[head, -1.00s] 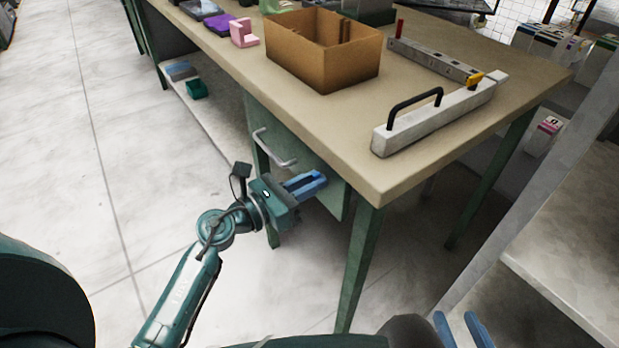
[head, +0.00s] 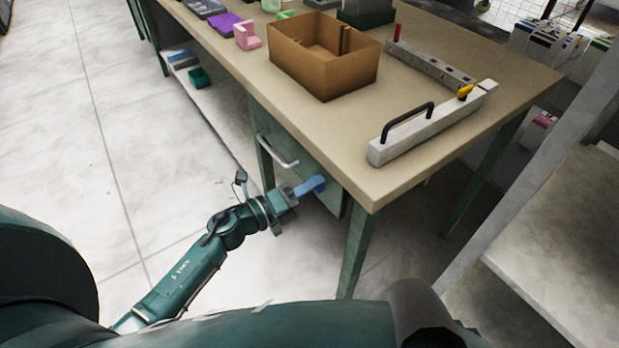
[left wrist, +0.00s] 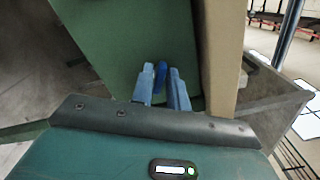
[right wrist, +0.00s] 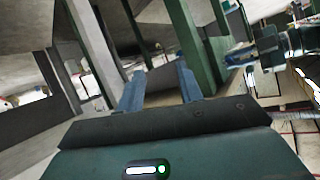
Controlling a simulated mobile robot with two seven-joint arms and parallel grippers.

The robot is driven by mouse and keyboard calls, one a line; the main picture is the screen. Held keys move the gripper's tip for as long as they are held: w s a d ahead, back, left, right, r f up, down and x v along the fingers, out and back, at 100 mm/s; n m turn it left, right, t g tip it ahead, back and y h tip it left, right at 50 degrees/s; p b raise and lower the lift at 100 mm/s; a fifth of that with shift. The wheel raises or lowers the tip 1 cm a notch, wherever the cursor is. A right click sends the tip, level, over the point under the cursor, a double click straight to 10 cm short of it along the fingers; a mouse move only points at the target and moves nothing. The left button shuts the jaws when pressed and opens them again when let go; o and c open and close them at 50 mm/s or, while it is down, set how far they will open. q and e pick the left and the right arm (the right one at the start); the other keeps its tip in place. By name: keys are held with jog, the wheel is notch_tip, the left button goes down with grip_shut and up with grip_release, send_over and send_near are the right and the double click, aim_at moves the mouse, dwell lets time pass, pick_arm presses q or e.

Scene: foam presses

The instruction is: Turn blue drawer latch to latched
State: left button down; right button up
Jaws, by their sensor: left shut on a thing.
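The green drawer front (head: 297,150) is under the workbench, with a pale bar handle (head: 277,149). The blue latch (left wrist: 160,76) shows in the left wrist view as a dark blue lever standing out from the green front. My left gripper (left wrist: 161,84) has its light blue fingers on either side of the latch and is shut on it. In the head view the left gripper (head: 311,186) is at the drawer's right part and its fingers hide most of the latch. My right gripper (right wrist: 160,76) is open and empty in the right wrist view, and out of the head view.
On the workbench (head: 330,128) stand a brown open box (head: 322,75) and a long white block with a black handle (head: 430,125). The green table leg (head: 357,250) is close to the right of my left gripper. Floor at the left is clear.

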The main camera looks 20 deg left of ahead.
pick_arm(q)
jog(key=n+p, duration=0.2)
jog(key=n, duration=0.3)
jog(key=shift+n+p, duration=0.35)
jog(key=shift+n, duration=0.05)
pick_arm(e)
jog(key=shift+d+r+n, duration=0.2)
jog(key=shift+r+n, duration=0.1)
jog(key=shift+r, duration=0.75)
pick_arm(q)
jog(key=shift+f, duration=0.1)
pick_arm(e)
jog(key=shift+f, duration=0.1)
pick_arm(q)
jog(key=c, duration=1.5)
grip_release()
jog(key=b+v, duration=0.1)
jog(key=v, duration=1.2)
jog(key=shift+a, duration=0.1)
pick_arm(e)
jog(key=shift+f, duration=0.2)
